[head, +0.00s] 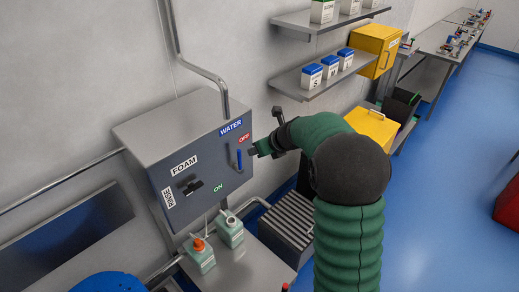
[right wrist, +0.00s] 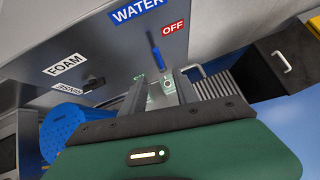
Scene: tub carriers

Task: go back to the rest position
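My right gripper (head: 261,130), on a green sleeved arm, is open and empty in front of the grey control box (head: 150,130). In the right wrist view its two fingers (right wrist: 160,76) stand apart with nothing between them. The blue WATER lever (head: 239,159) is on the box's front, close to the gripper but apart from it; it also shows in the right wrist view (right wrist: 155,50). A red OFF label (head: 244,137) is above it and a green ON label (head: 218,188) is lower left. My left gripper is not in view.
Two bottles (head: 229,229) stand on a metal ledge below the box. A ribbed grey unit (head: 287,222) is beside them. Wall shelves (head: 290,83) carry labelled tubs. Yellow boxes (head: 374,126) are behind my arm.

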